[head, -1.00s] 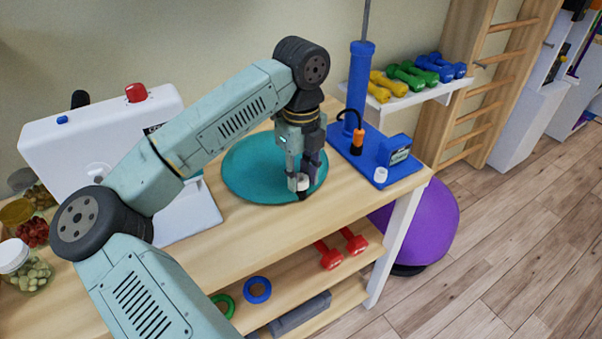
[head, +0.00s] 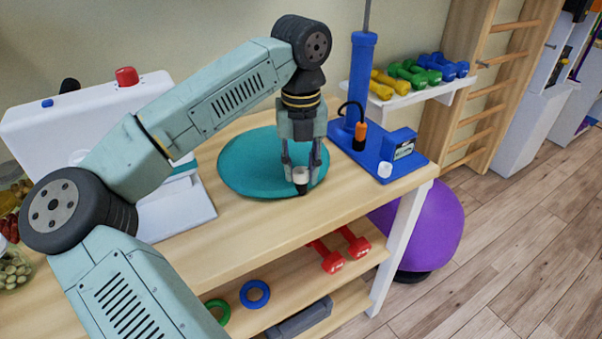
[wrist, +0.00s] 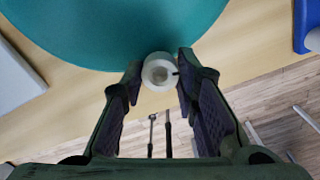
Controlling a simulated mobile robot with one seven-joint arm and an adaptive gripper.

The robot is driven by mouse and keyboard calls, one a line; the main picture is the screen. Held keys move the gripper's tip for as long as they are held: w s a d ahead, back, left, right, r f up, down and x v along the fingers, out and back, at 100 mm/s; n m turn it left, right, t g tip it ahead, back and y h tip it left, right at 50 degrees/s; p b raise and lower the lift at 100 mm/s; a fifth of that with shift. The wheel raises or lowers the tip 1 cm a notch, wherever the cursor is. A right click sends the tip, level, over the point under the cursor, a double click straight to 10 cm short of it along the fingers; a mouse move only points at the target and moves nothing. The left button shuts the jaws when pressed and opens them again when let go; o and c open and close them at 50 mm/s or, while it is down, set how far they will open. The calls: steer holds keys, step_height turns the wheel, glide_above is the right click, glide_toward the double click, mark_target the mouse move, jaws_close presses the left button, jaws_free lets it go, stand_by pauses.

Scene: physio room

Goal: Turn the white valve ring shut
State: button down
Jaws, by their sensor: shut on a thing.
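The white valve ring (head: 300,174) is between my fingertips at the front edge of the round teal cushion (head: 246,178), with a dark piece below it. In the wrist view the ring (wrist: 149,66) is seen from above as a pale ring with a greyish centre and a small dark mark on its right side. My gripper (head: 301,178) points straight down and is shut on the ring, one finger on each side. The fingers also show in the wrist view (wrist: 159,75). The cushion lies on the wooden table (head: 225,222).
To the right, a blue pump (head: 361,85) stands on a blue base with a small white cap (head: 385,170). A white machine (head: 80,115) stands at the left. Red dumbbells (head: 332,260) lie on the shelf below. The table front is clear.

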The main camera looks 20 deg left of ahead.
steer(key=m+b, duration=0.1)
steer(key=m, duration=0.5)
steer(key=shift+m+b, duration=0.3)
steer(key=shift+m, duration=0.1)
stand_by(0.3)
steer(key=c, duration=1.3)
jaws_free()
step_height(320, 180, up, 12)
steer(key=shift+o, duration=0.3)
